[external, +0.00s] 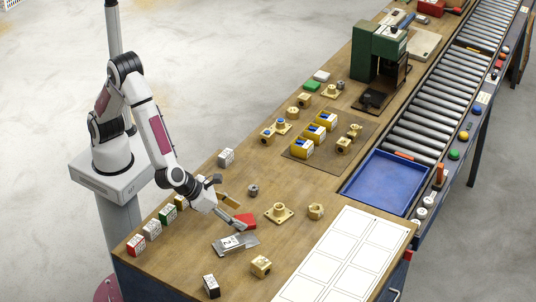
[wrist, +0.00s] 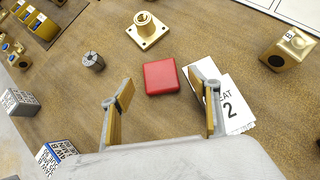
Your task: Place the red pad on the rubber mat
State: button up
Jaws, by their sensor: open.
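The red pad (external: 244,221) is a flat square block lying on the wooden bench. It also shows in the wrist view (wrist: 161,76), just beyond and between my fingertips. My gripper (external: 236,211) is open and empty, low over the bench beside the pad; its two spread fingers show in the wrist view (wrist: 163,97). I cannot tell its exact height. The rubber mat (external: 323,166) appears to be the dark brown rectangle farther up the bench, bearing several yellow boxes and brass parts.
A brass flanged fitting (external: 279,212) and a small grey cylinder (external: 253,190) stand nearby. Several labelled blocks (external: 137,245) line the left edge. A blue tray (external: 385,183) is at right.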

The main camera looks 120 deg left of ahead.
aim_at(241, 219)
jog(key=shift+x, duration=1.35)
jog(key=shift+s, duration=0.1)
jog(key=c, duration=1.3)
notch_tip(241, 219, up, 10)
